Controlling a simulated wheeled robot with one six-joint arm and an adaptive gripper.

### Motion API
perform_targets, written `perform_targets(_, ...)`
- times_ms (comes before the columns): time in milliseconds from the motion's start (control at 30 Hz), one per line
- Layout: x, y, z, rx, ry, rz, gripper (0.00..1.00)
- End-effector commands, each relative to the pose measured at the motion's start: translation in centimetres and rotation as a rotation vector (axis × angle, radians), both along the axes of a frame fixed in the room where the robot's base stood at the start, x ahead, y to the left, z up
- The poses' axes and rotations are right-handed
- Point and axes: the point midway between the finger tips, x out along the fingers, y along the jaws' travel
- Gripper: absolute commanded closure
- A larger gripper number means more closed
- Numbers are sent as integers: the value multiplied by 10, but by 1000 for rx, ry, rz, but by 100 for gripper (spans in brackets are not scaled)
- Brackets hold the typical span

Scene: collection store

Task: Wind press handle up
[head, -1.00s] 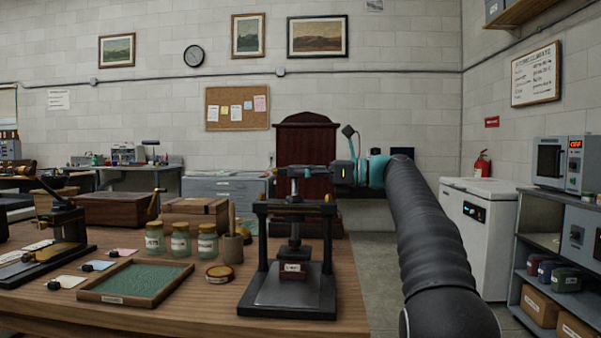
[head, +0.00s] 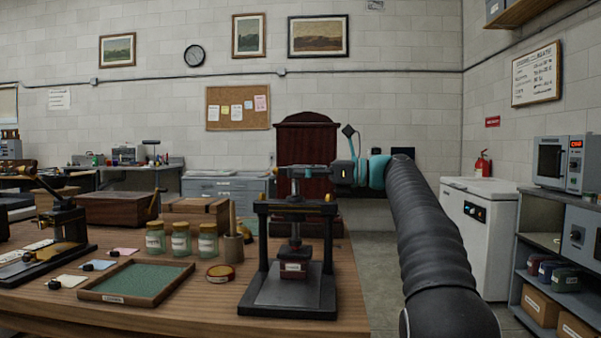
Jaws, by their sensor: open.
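The press (head: 326,255) stands on the near right part of the wooden table, a dark frame with a crossbeam and a flat base. A vertical screw (head: 295,230) runs down its middle to a small dark red, labelled block (head: 293,270) above the base. My gripper (head: 294,171) reaches in from the right, level, at the top of the screw. Its jaws are open around or beside the press handle there; I cannot tell which. The gripper and handle overlap in dark tones, so the handle's exact shape and any contact are unclear.
A green-lined tray (head: 181,265), several labelled jars (head: 181,240), a round tin (head: 220,273) and a cup with a tool (head: 231,247) stand left of the press. A lever press (head: 68,228) stands further left.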

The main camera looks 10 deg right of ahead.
Motion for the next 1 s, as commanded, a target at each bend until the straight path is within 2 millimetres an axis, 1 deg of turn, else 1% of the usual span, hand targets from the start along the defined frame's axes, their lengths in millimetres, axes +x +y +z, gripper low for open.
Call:
perform_targets(167,-4,-10,0,0,0,-2,51)
perform_targets(267,-9,-25,0,1,0,-4,51)
perform_targets(500,-27,-70,0,0,0,-3,51)
perform_targets(700,-39,-98,0,1,0,-2,51)
perform_targets(833,-43,-108,0,0,0,0,51)
perform_targets(1000,-45,-111,0,0,0,0,51)
